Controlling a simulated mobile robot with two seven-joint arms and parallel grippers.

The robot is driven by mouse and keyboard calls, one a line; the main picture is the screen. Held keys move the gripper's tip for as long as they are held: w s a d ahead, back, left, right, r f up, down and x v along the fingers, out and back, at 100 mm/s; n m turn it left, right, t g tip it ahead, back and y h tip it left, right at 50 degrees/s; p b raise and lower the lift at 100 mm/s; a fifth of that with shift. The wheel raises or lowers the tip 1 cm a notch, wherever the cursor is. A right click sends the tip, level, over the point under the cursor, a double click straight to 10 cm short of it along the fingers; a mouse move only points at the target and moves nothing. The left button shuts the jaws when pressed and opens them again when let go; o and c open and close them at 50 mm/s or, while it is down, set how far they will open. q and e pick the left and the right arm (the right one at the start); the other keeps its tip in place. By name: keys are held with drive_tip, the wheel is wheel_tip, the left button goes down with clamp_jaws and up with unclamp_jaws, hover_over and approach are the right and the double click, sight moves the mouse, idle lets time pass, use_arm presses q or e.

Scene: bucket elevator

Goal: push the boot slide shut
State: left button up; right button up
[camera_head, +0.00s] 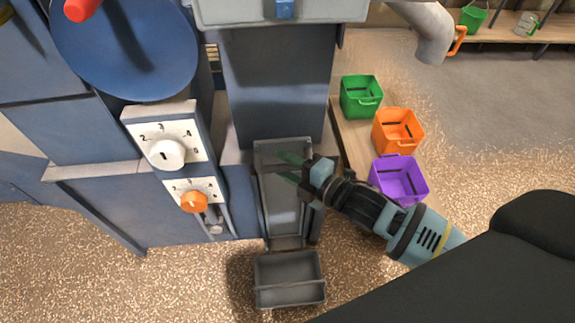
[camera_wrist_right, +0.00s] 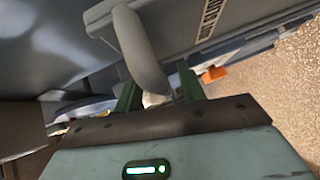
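A narrow grey framed channel (camera_head: 283,205) runs down the front of the machine, below the dark blue casing. I take it to be where the boot slide is, but I cannot tell how far the slide stands out. My right gripper (camera_head: 289,168) reaches in from the right over the upper part of this channel, its two green fingers apart and empty. In the right wrist view the fingers (camera_wrist_right: 160,88) also stand apart. A rounded grey bar (camera_wrist_right: 140,50) shows just beyond and between them; contact is unclear. My left gripper is not in view.
A grey open bin (camera_head: 289,281) stands below the channel. Green (camera_head: 361,97), orange (camera_head: 398,131) and purple (camera_head: 399,180) bins stand on a low bench to the right. A white dial (camera_head: 167,153) and an orange knob (camera_head: 194,202) are on the left.

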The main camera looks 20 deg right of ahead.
clamp_jaws()
drive_tip(key=shift+f, duration=0.1)
